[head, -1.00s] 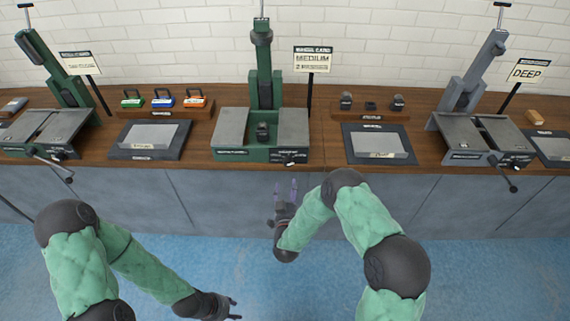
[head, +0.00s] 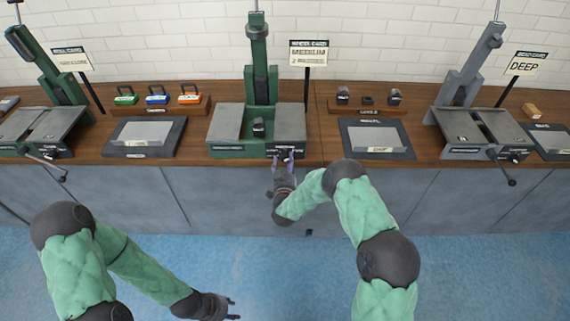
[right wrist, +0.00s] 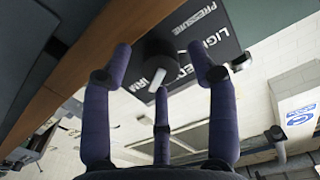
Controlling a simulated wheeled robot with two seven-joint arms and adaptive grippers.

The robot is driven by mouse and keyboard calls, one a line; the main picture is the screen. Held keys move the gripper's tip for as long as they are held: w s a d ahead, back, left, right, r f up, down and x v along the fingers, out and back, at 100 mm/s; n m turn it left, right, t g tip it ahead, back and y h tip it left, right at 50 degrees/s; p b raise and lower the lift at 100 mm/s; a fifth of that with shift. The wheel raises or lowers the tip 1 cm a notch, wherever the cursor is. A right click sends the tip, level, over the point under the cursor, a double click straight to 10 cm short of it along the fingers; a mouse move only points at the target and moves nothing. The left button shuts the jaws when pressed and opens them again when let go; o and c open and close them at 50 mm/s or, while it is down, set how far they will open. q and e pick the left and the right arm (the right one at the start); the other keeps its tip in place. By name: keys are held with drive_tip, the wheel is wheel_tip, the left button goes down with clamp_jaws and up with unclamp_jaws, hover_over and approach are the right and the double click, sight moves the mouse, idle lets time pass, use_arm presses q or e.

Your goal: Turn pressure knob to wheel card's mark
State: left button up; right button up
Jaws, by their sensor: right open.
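The pressure knob (right wrist: 153,58) is dark and round, on a black panel lettered PRESSURE, LIGHT and FIRM, with a middle word partly covered. In the head view it is at the front of the green centre press (head: 228,152). The wheel card (head: 308,53) stands behind that press and reads MEDIUM. My right gripper (head: 284,157) is open at the press's front edge. In the right wrist view its fingers (right wrist: 160,72) are spread on either side of the knob; I cannot tell whether they touch it. My left gripper (head: 235,309) is open and empty, low over the blue floor.
A grey press (head: 487,130) with a DEEP card (head: 525,64) stands at the right, another green press (head: 38,125) at the left. Dark trays (head: 143,152) lie between the presses.

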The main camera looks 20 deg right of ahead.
drive_tip(key=c, duration=1.1)
drive_tip(key=shift+c, duration=0.2)
drive_tip(key=shift+f+n, duration=0.1)
drive_tip(key=shift+n, duration=0.2)
drive_tip(key=shift+n+b, duration=0.45)
drive_tip(key=shift+n, duration=0.55)
drive_tip(key=n, duration=0.2)
drive_tip(key=shift+s+n+b, duration=0.1)
drive_tip(key=shift+n+b, duration=0.2)
drive_tip(key=n, duration=0.3)
drive_tip(key=shift+n+b, duration=0.4)
drive_tip(key=shift+n, duration=1.3)
